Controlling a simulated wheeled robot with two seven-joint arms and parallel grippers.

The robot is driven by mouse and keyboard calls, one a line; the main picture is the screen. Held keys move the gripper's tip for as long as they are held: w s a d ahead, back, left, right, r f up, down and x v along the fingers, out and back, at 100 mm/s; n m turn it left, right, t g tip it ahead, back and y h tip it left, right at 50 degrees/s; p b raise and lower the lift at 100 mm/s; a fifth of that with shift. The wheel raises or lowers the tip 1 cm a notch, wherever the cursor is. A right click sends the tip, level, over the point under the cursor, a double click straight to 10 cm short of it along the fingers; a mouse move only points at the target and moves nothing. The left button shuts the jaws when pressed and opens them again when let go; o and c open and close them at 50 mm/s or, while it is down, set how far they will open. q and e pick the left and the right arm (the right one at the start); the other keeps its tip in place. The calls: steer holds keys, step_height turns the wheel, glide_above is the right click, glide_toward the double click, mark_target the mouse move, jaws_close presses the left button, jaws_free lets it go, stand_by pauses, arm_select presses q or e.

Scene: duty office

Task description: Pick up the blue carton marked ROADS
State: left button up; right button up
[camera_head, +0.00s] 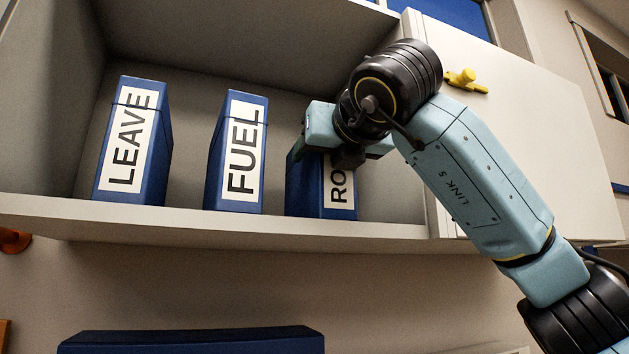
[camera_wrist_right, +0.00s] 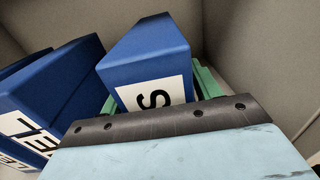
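The blue ROADS carton (camera_head: 305,190) stands upright on the shelf, right of the FUEL carton. Only "RO" of its label shows in the head view; my right gripper and wrist cover its upper part. The right wrist view shows its blue top (camera_wrist_right: 145,48) and the label's last letter, S. My right gripper (camera_head: 322,160) is at the carton's upper part. Its green fingers (camera_wrist_right: 160,95) lie close along both sides of the carton. Whether they press on it cannot be told. My left gripper is not in view.
The blue FUEL carton (camera_head: 236,150) and LEAVE carton (camera_head: 133,140) stand to the left on the shelf board (camera_head: 200,222). A closed cabinet door (camera_head: 540,130) with a yellow handle (camera_head: 462,80) is to the right. A blue object (camera_head: 190,342) is below the shelf.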

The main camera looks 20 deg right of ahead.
steer(key=c, duration=0.9)
steer(key=shift+r, duration=0.1)
steer(key=shift+c, duration=1.1)
